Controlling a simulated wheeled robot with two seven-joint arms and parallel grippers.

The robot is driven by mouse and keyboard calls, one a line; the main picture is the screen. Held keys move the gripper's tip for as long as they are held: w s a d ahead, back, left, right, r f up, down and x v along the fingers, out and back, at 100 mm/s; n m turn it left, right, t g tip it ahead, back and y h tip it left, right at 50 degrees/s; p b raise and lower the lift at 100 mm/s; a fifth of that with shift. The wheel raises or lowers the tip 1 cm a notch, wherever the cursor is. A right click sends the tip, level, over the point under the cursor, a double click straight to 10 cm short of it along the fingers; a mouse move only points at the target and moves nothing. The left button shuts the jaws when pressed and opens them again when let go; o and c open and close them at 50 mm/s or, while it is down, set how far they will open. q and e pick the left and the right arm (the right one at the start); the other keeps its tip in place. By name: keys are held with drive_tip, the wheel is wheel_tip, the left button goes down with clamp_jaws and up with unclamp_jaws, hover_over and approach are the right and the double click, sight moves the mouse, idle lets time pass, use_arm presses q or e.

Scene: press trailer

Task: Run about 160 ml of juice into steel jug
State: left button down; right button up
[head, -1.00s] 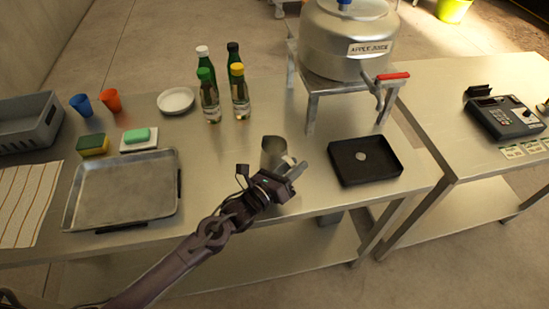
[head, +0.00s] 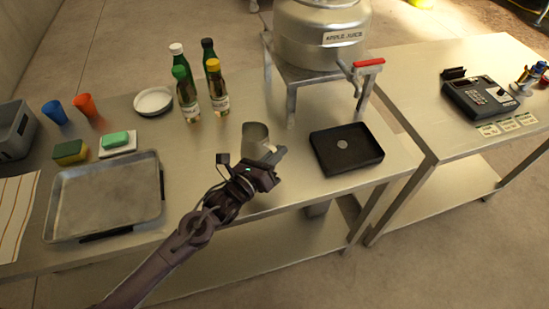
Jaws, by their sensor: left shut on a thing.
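The steel jug (head: 255,138) is a small grey metal cylinder near the middle of the steel table. My left gripper (head: 268,163) is shut on the jug from the front right side and hides its lower part. I cannot tell whether the jug touches the table. The juice tank (head: 320,28), labelled apple juice, stands on a metal stand (head: 290,78) at the back right. Its tap (head: 355,76) has a red handle (head: 369,62) and hangs at the tank's right front. The juice inside is hidden. My right gripper is not in view.
A black drip tray (head: 346,160) holding a small round disc lies below the tap. Several bottles (head: 216,92) stand left of the tank stand. A metal tray (head: 105,195), sponge (head: 70,152) and cups lie left. A card terminal (head: 480,97) is on the right table.

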use_arm(q)
wheel_tip(320, 180, up, 18)
drive_tip(key=b, duration=0.3)
drive_tip(key=shift+f, duration=0.2)
